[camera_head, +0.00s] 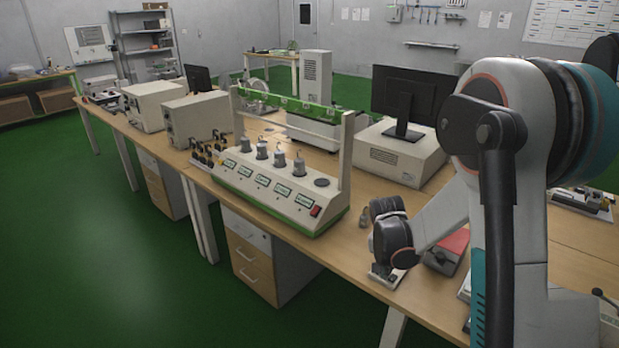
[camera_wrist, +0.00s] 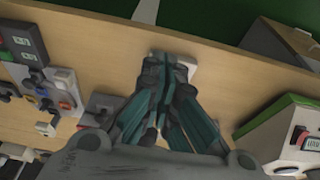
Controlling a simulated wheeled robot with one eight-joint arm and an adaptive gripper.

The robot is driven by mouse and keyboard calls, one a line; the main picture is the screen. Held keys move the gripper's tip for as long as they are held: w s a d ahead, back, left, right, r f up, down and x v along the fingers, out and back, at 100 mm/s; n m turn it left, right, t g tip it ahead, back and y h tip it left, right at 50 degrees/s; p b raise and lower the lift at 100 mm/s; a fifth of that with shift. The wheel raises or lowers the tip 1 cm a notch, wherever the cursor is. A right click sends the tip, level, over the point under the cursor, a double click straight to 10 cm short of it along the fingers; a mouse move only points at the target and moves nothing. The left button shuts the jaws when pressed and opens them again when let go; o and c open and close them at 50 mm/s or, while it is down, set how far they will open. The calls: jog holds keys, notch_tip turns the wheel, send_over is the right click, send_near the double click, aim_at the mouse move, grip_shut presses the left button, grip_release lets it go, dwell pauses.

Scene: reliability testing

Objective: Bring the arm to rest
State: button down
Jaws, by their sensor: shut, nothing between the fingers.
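My arm (camera_head: 510,180) rises at the right of the head view, bent over the wooden workbench (camera_head: 350,275). Its forearm and wrist reach down toward the bench's front edge, and the fingers are hard to make out there. In the wrist view my gripper (camera_wrist: 170,68) points at the bench top, its dark teal fingers together and empty. A small pale object (camera_wrist: 187,62) lies at the fingertips in that view, partly hidden behind them. I cannot tell whether the fingers touch it.
A test rig (camera_head: 275,195) with several grey cylinders and a green-topped frame stands left of my arm. A monitor (camera_head: 412,95) on a beige box (camera_head: 400,157) stands behind. A red-topped box (camera_head: 450,247) sits close to my wrist. Green floor (camera_head: 100,240) is clear at left.

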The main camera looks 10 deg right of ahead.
jog(key=s+a+r+n+t, duration=0.1)
jog(key=s+a+r+n, duration=0.15)
jog(key=r, duration=0.35)
jog(key=s+a+r+n+t+y, duration=0.1)
jog(key=s+a+r, duration=0.2)
jog(key=s+r, duration=0.15)
jog(key=s+a+r+n+t, duration=0.1)
jog(key=s+a+r+n, duration=0.15)
jog(key=r, duration=0.35)
jog(key=s+a+r+n+t, duration=0.1)
jog(key=s+a+r+n, duration=0.1)
jog(key=s, duration=0.5)
jog(key=s+a+r+n+t+y, duration=0.1)
jog(key=s+a+r+n, duration=0.1)
jog(key=s, duration=0.4)
jog(key=shift+s+a+r, duration=0.4)
jog(key=shift+a+r, duration=0.15)
jog(key=shift+a, duration=0.7)
